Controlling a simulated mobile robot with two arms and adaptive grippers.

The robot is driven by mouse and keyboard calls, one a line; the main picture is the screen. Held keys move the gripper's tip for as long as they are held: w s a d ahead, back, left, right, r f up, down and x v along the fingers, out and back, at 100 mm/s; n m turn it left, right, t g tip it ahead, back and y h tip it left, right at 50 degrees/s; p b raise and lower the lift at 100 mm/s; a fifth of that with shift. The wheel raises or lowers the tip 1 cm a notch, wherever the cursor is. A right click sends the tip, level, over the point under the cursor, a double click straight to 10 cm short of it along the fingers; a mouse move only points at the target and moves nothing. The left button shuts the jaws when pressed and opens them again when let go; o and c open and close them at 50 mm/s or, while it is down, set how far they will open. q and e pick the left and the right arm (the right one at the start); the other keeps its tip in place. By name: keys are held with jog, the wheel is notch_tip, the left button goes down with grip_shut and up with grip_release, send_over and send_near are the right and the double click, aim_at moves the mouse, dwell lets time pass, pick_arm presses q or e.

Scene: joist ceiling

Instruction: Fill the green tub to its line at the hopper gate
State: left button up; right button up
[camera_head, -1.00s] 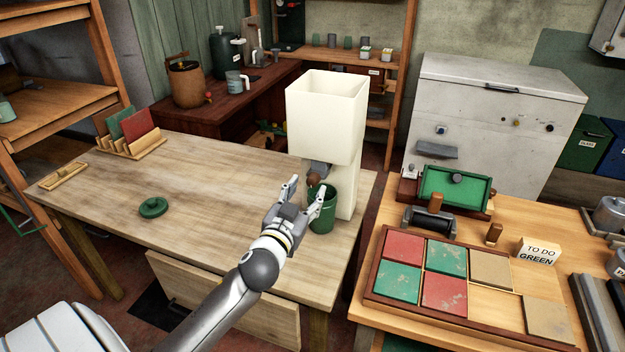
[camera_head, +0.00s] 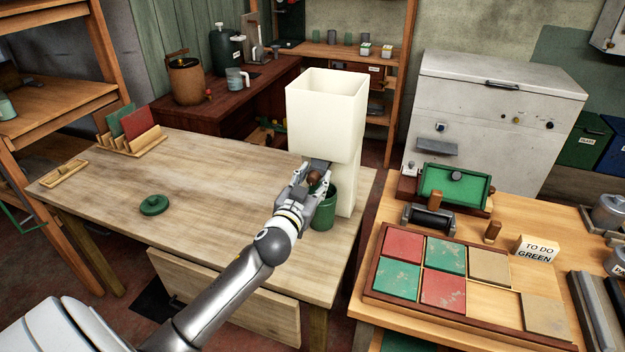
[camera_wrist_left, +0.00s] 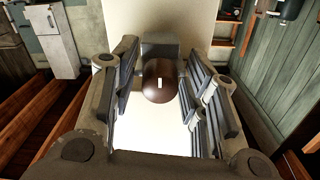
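The cream hopper (camera_head: 326,120) stands at the right end of the wooden table. Its gate has a round brown knob (camera_head: 314,178), also seen in the left wrist view (camera_wrist_left: 160,82). The green tub (camera_head: 324,213) stands upright under the gate. Its inside, line and fill level cannot be made out. My left gripper (camera_head: 313,174) is at the gate, above and beside the tub. In the left wrist view its fingers (camera_wrist_left: 160,90) are spread on both sides of the knob, with a gap at the left. My right gripper is not in view.
A green lid (camera_head: 153,204) lies on the table (camera_head: 220,215), whose middle is clear. A rack of coloured cards (camera_head: 134,140) stands at its back left.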

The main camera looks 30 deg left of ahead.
pick_arm(q)
grip_shut()
jog(key=shift+v, duration=0.95)
jog(key=o, duration=0.8)
grip_release()
jog(key=shift+a, duration=0.1)
jog(key=shift+o, duration=0.2)
jog(key=shift+s, duration=0.1)
jog(key=v, duration=1.1)
jog(key=shift+s, duration=0.4)
jog(key=shift+f, duration=0.1)
